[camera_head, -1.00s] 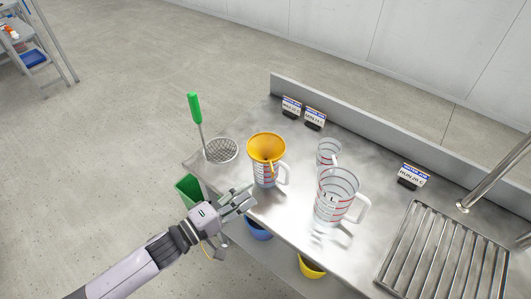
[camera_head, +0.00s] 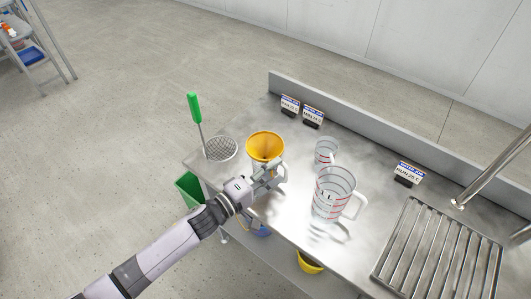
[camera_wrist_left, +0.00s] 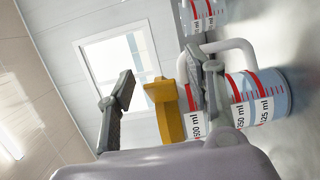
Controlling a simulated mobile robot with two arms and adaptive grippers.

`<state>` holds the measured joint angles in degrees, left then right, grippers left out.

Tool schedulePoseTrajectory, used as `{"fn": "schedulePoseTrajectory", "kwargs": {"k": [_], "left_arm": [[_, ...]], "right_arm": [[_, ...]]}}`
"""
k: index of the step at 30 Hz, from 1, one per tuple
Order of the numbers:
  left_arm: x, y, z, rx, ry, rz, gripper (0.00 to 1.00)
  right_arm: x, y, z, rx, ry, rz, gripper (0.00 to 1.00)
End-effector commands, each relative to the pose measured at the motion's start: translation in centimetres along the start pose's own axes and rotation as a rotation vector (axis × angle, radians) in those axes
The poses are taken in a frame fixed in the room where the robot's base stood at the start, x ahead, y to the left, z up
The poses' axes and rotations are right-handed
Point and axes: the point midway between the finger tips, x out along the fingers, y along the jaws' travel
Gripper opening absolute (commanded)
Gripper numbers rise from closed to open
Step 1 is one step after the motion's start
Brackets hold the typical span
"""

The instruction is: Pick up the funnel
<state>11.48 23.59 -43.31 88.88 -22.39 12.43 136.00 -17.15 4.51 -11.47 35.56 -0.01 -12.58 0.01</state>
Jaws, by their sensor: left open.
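The funnel (camera_head: 265,146) is orange-yellow, with its wide mouth up, and sits in the top of a clear measuring jug (camera_head: 257,169) near the left of the steel bench. My left gripper (camera_head: 269,174) is at the jug's front right side, just below the funnel's rim, and hides part of the jug. In the left wrist view the two fingers are apart, with a yellow part of the funnel (camera_wrist_left: 168,112) between them in the picture. The jug's red-marked wall (camera_wrist_left: 255,100) lies at and behind the right finger. I cannot tell whether a finger touches the funnel or jug.
A larger jug (camera_head: 331,195) and a smaller one (camera_head: 326,152) stand to the right. Small signs (camera_head: 313,114) stand at the back, and a slatted drain rack (camera_head: 440,250) is at the right.

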Motion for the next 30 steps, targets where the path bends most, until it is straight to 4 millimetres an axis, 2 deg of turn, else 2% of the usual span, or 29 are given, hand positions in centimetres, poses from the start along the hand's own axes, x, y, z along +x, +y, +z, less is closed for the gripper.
{"fn": "schedulePoseTrajectory", "kwargs": {"k": [2,21,30], "left_arm": [[-0.02,-0.01,0.01,0.000,0.000,0.000,0.46],[-0.05,0.01,0.02,0.000,0.000,0.000,0.04],[-0.04,0.19,0.00,0.001,-0.001,0.001,0.02]], "right_arm": [[0.01,0.01,0.00,0.000,0.000,0.000,0.40],[0.00,0.04,0.05,0.000,-0.001,0.000,0.40],[-0.04,0.07,0.07,0.000,-0.002,0.001,0.40]]}}
